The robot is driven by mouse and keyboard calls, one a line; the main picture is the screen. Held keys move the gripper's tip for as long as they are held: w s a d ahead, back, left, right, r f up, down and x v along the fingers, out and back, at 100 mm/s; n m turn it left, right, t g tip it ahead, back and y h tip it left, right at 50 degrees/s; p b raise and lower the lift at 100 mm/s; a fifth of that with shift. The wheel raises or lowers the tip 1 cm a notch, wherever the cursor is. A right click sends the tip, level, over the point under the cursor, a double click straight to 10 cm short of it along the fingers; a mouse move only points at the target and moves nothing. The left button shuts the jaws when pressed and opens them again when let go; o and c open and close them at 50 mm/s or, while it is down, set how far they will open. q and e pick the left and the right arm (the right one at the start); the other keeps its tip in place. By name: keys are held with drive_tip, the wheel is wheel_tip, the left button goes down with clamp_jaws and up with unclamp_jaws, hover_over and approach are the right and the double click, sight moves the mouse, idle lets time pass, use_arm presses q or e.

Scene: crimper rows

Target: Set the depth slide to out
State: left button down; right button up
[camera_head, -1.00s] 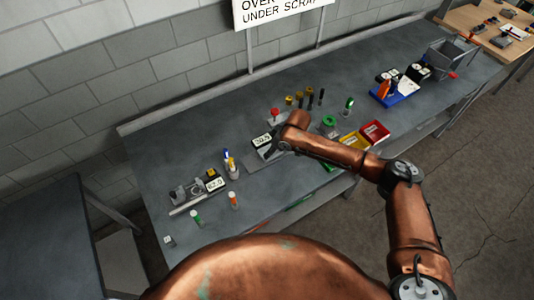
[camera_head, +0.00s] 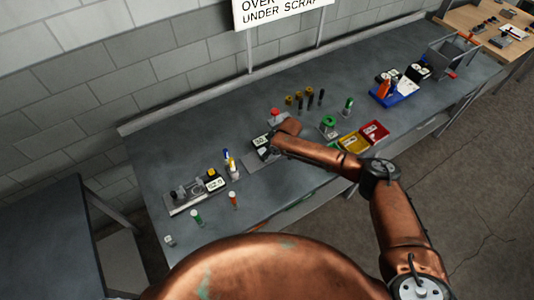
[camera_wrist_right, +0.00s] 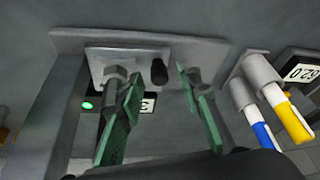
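The station with the display (camera_head: 261,141) stands mid-bench, partly covered by my right arm. In the right wrist view its pale metal plate (camera_wrist_right: 112,57) carries a short black knob (camera_wrist_right: 159,70) and a metal nut-like part. The knob may be the depth slide's handle; no in or out marking is legible. My right gripper (camera_wrist_right: 156,80) is open, with green-padded fingers on either side of the knob and a visible gap at the right finger. The left finger overlaps the nut-like part, and I cannot tell whether they touch. My left gripper is not in view.
A holder with blue and yellow pens (camera_wrist_right: 262,75) is close to the right finger. Another station (camera_head: 195,190) stands left. Red (camera_head: 375,131) and yellow (camera_head: 354,143) bins lie right of my arm. Bare bench (camera_head: 190,145) lies behind the left station.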

drive_tip(key=shift+c, duration=0.4)
clamp_jaws()
